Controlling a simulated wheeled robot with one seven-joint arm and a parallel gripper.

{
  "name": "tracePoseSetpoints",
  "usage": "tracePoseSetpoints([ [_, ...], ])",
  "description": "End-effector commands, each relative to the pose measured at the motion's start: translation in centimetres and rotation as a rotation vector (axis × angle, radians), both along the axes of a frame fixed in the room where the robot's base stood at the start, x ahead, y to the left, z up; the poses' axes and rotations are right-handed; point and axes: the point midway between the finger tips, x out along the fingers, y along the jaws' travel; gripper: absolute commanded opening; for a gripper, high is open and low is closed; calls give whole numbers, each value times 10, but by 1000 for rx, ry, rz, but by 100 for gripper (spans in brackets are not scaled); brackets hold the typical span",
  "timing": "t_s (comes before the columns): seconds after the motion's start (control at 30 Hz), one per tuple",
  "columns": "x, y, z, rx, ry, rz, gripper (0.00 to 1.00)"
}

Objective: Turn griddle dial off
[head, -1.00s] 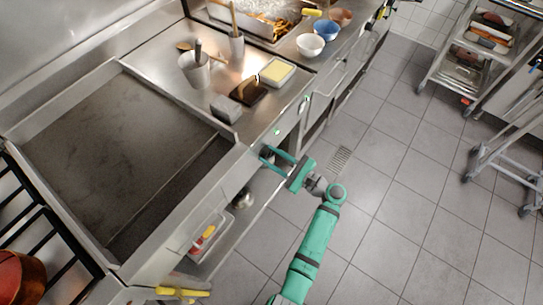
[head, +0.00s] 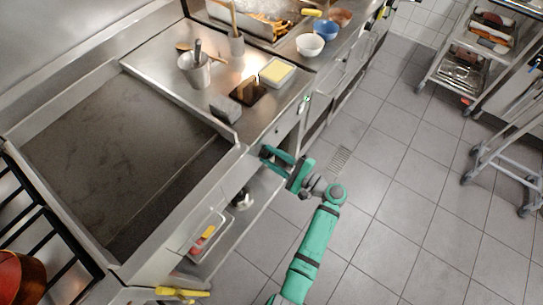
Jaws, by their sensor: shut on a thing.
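The griddle (head: 120,150) is a wide flat dark plate with raised steel sides, at the left. Its steel front panel (head: 215,205) faces the floor aisle. My green gripper (head: 266,158) is at the right end of this panel, with its fingers against the front. It is shut on the griddle dial, which the fingers hide almost wholly. The dial's pointer and markings cannot be made out.
The counter beside the griddle holds a steel utensil pot (head: 194,70), a grey block (head: 225,109) and a butter-coloured tray (head: 277,72). Yellow-handled tools (head: 182,292) stick out at the lower left. A wheeled rack (head: 470,65) stands at upper right; tiled floor between is clear.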

Motion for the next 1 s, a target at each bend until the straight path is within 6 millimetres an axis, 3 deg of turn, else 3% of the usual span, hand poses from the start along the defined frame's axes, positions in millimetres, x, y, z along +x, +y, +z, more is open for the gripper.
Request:
tracePoseSetpoints([
  [1.0,-1,-4,0,-567,-779,-5,10],
])
